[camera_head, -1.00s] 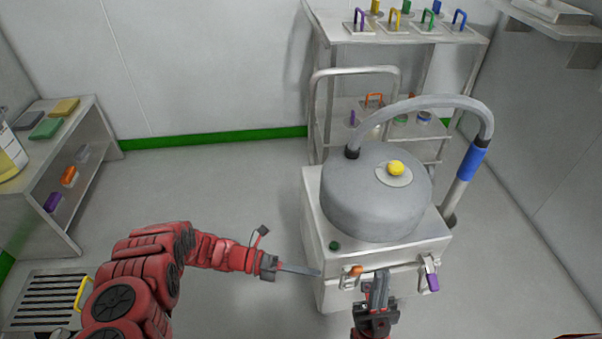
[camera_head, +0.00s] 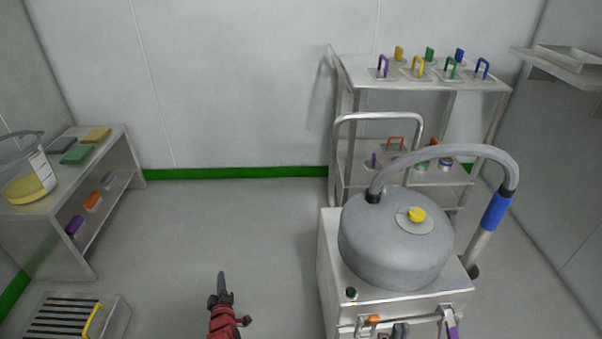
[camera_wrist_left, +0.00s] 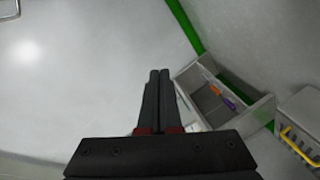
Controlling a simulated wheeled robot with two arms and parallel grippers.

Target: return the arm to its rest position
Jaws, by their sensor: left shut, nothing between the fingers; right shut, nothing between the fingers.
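My left gripper (camera_head: 222,283) points up and away from me over the bare floor, left of the grey machine. Its two dark fingers are shut and empty. The shut fingers also show in the left wrist view (camera_wrist_left: 159,85), with nothing between them. My right gripper (camera_head: 400,330) shows only its dark tip at the bottom edge, in front of the machine's cabinet. It is shut, and the rest of it is out of the picture.
The grey domed machine (camera_head: 392,245) with its hose stands at right on a cabinet. Behind it is a shelf unit (camera_head: 425,82) with coloured handles. A steel table (camera_head: 60,188) stands at left, with a slotted box (camera_head: 115,312) below. The floor between is clear.

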